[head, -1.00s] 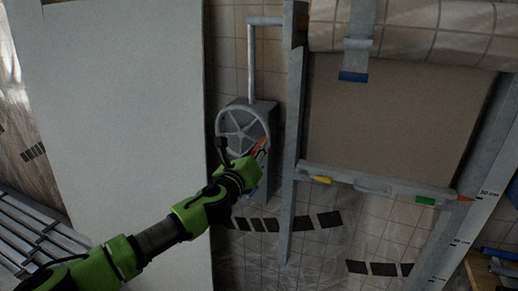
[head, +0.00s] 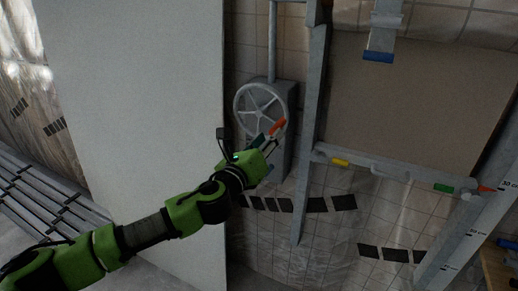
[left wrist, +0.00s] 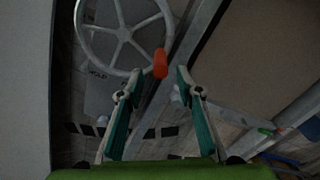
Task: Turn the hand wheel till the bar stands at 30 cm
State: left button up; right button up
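The grey spoked hand wheel (head: 262,108) is mounted on a grey box on the tiled wall. Its orange handle (head: 277,127) is at the lower right of the rim. My left gripper (head: 268,143) is just below the handle. In the left wrist view its fingers (left wrist: 152,85) are apart, and the orange handle (left wrist: 160,63) shows beyond and between the tips, with nothing gripped. The grey bar (head: 410,177) crosses the frame below a brown panel. Its red pointer (head: 486,188) is at the right, near a scale mark whose number I cannot read surely. My right gripper is out of view.
A large pale board (head: 135,120) stands left of the wheel, behind my left arm. A grey upright (head: 310,140) stands just right of the wheel box. The scale post (head: 465,235) is at the far right. A metal rack (head: 50,200) lies at lower left.

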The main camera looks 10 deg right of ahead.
pick_arm(q)
jog(key=shift+v, duration=2.7)
jog(key=shift+w, duration=0.1)
